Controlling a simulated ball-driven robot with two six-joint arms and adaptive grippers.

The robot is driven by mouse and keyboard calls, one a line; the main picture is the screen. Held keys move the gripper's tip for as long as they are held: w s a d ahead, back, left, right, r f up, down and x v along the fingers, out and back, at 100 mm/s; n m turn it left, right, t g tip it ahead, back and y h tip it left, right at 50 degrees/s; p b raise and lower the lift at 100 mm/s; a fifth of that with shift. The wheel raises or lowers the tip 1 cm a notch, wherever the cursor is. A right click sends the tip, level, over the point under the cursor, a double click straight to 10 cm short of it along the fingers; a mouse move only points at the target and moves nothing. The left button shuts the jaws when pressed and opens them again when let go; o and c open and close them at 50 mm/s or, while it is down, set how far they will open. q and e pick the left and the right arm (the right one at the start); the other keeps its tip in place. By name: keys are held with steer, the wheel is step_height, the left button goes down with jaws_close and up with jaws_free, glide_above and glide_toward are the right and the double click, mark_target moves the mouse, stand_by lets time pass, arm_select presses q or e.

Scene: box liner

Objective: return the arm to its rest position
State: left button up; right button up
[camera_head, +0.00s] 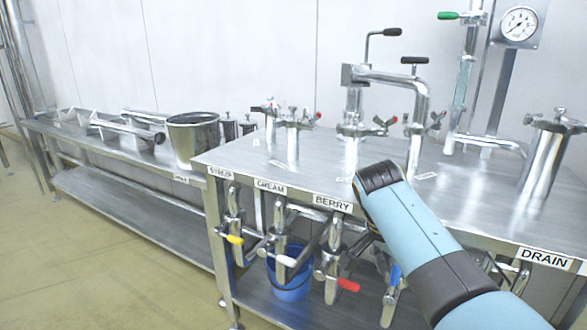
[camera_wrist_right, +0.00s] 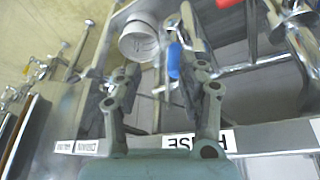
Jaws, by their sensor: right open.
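My right arm (camera_head: 420,225) comes in from the lower right in the head view and reaches over the front edge of the steel table. My right gripper is mostly hidden behind it there, near the valves under the edge. In the right wrist view the right gripper (camera_wrist_right: 156,92) is open, its two fingers wide apart with nothing held between them. A blue valve handle (camera_wrist_right: 174,60) and a round steel pipe end (camera_wrist_right: 138,42) show beyond the fingers. My left gripper is not in view.
Valves with yellow (camera_head: 234,239), white (camera_head: 286,261) and red (camera_head: 348,285) handles hang below the table edge (camera_head: 290,190). A blue bucket (camera_head: 289,283) stands on the lower shelf. A steel pot (camera_head: 194,140) stands on the left bench. The floor (camera_head: 90,260) at left is clear.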

steer(key=s+d+f+n+y, duration=0.1)
steer(key=s+d+n, duration=0.15)
steer(key=s, duration=0.65)
steer(key=s+d+f+n+y, duration=0.15)
steer(key=s+n, duration=0.25)
steer(key=s, duration=0.5)
steer(key=s+a+r+n+t, duration=0.1)
steer(key=s+r+n, duration=0.25)
steer(key=s, duration=0.35)
steer(key=s+r+n+t, duration=0.1)
steer(key=s+r+n, duration=0.25)
steer(key=s, duration=0.45)
step_height(320, 180, down, 26)
steer(key=s+d+f+g, duration=0.1)
steer(key=s+d+g, duration=0.1)
steer(key=s+d+f, duration=0.1)
steer(key=s+f, duration=1.3)
steer(key=s, duration=0.3)
steer(key=shift+s+d+f+g+y, duration=0.15)
steer(key=shift+s+f+g+y, duration=0.25)
steer(key=shift+y, duration=0.05)
